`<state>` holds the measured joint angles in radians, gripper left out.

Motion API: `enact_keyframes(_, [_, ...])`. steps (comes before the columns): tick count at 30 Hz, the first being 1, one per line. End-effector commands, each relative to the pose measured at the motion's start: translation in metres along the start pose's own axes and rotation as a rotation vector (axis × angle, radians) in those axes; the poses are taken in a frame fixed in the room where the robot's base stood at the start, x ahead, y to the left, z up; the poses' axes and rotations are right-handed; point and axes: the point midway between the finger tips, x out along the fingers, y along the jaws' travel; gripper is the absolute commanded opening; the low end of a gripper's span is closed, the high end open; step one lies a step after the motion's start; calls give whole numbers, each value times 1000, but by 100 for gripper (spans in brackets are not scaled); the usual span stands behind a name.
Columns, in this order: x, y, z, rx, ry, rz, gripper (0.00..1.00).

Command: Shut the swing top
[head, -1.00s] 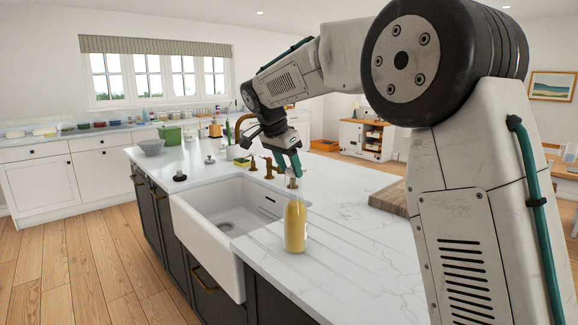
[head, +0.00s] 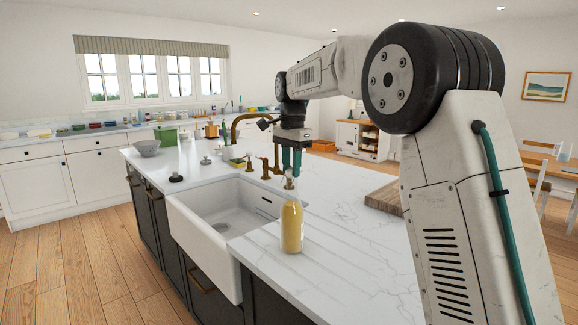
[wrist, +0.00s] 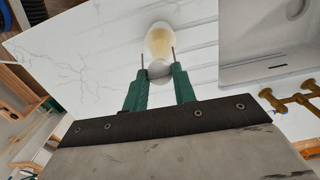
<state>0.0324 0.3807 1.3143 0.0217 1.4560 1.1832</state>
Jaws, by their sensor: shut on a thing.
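A glass bottle (head: 291,228) of yellow liquid stands upright on the white marble counter, right of the sink. Its pale swing top (head: 289,184) is at the neck, just under my fingertips. My gripper (head: 291,167) points down from above, its green fingers closed on the swing top. In the wrist view, the bottle (wrist: 160,42) lies beyond the fingertips of my gripper (wrist: 159,68). A pale rounded part shows between the fingers, with thin wires beside it. I cannot tell whether the stopper is fully seated.
The white sink (head: 205,248) is left of the bottle, with brass taps (head: 265,168) behind it. A wooden board (head: 384,197) lies to the right on the counter. The marble between bottle and board is clear.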

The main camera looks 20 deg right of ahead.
Motion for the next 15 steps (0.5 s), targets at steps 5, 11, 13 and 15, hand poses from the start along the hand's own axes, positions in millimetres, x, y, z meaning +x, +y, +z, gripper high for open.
enact_keyframes(5, [0, 0, 0, 0, -2, 0, 4])
enact_keyframes(11, [0, 0, 0, 0, 0, 0, 49])
enact_keyframes(13, [0, 0, 0, 0, 0, 0, 49])
enact_keyframes(15, [0, 0, 0, 0, 0, 0, 49])
